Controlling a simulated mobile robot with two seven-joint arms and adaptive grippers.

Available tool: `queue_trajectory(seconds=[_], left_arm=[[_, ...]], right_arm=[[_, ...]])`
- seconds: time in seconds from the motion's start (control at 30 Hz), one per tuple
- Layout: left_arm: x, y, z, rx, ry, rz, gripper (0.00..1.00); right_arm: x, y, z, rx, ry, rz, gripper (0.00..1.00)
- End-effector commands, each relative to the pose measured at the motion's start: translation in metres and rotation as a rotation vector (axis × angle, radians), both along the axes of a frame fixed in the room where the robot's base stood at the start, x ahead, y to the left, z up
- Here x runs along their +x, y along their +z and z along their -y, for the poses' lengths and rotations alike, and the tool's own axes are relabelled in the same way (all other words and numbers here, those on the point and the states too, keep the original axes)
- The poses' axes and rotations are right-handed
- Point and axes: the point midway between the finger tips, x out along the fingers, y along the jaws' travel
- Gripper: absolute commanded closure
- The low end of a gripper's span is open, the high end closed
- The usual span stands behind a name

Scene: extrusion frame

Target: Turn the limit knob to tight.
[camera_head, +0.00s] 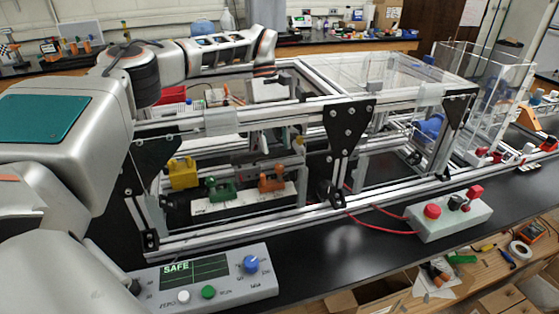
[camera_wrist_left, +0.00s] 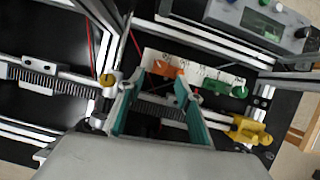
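A light grey control box (camera_head: 208,284) at the front shows SAFE on its dark screen (camera_head: 194,268). A blue knob (camera_head: 250,264) sits at its right end, with small printed marks around it that I cannot read. A white button (camera_head: 184,297) and a green button (camera_head: 208,292) are below the screen. The box also shows at the top of the left wrist view (camera_wrist_left: 262,22). My left arm reaches over the frame; its gripper (camera_wrist_left: 163,88) is open, teal fingers apart, near an orange clamp (camera_wrist_left: 167,69), away from the box. My right gripper is not in view.
An aluminium extrusion frame (camera_head: 300,216) stands behind the box. Inside it are a white strip (camera_head: 240,202) with green and orange clamps, and a yellow clamp (camera_head: 183,173). A second box (camera_head: 449,218) with a red button stands at right. Black table is clear between the boxes.

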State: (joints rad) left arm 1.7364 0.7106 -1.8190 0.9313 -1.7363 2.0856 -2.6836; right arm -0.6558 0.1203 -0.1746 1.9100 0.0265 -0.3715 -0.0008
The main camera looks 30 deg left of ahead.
Motion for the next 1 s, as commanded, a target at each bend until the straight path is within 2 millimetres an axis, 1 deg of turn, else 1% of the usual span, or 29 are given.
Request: queue_trajectory(seconds=[0.03,0.1,0.3,0.47,0.7,0.73,0.77,0.8,0.87,1.0], left_arm=[[-0.003,-0.009,0.002,-0.001,-0.002,-0.002,0.65],[-0.005,-0.019,0.006,-0.001,-0.002,-0.002,0.65],[-0.011,-0.042,0.014,0.0,-0.001,-0.002,0.65],[-0.012,-0.05,0.017,0.0,0.001,0.0,0.65],[-0.012,-0.051,0.017,0.0,0.002,0.0,0.65],[-0.012,-0.051,0.017,0.0,0.002,0.0,0.67],[-0.012,-0.051,0.017,0.0,0.002,0.0,0.75],[-0.012,-0.051,0.017,0.0,0.002,0.0,0.85],[-0.012,-0.051,0.017,0.0,0.002,0.0,1.0],[-0.012,-0.051,0.017,0.0,0.002,-0.001,1.0]], right_arm=[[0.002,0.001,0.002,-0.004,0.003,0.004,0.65],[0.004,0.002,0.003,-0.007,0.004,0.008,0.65],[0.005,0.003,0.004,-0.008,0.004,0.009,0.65],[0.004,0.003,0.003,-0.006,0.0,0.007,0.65],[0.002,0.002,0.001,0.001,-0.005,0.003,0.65],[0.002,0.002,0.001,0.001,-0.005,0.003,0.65],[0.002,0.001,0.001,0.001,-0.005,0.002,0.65],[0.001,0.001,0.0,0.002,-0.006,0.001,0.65],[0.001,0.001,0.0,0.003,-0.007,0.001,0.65],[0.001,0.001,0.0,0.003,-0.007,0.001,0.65]])
